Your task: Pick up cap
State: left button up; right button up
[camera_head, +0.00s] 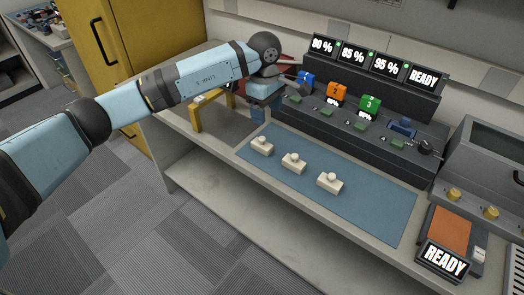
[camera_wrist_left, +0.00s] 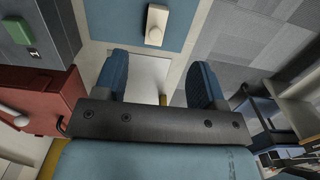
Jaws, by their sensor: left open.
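Three small cream-white pieces with round knobs, which look like the caps, lie in a row on the blue mat (camera_head: 365,205). They are the left cap (camera_head: 262,147), the middle cap (camera_head: 293,163) and the right cap (camera_head: 329,183). My left gripper (camera_head: 258,115) points down above the bench, just behind the mat's left end. In the left wrist view its blue fingers (camera_wrist_left: 160,82) are apart with nothing between them. One cap (camera_wrist_left: 156,25) shows beyond the fingertips, apart from them. My right gripper is not in view.
A dark charger rack (camera_head: 385,150) with blue, orange and green units stands behind the mat. A yellow stand (camera_head: 195,117) is at the bench's left. A red box (camera_wrist_left: 38,100) is close beside my left gripper. An orange-topped device (camera_head: 452,235) stands at right.

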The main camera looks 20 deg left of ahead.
aim_at(263, 138)
pick_arm(q)
jog(key=shift+y, duration=0.3)
jog(key=f, duration=0.4)
jog(key=a+f, duration=0.1)
jog(key=f, duration=0.8)
jog(key=shift+w+a+f, duration=0.1)
jog(key=shift+w+a, duration=0.05)
jog(key=shift+w, duration=0.25)
jog(key=c, duration=1)
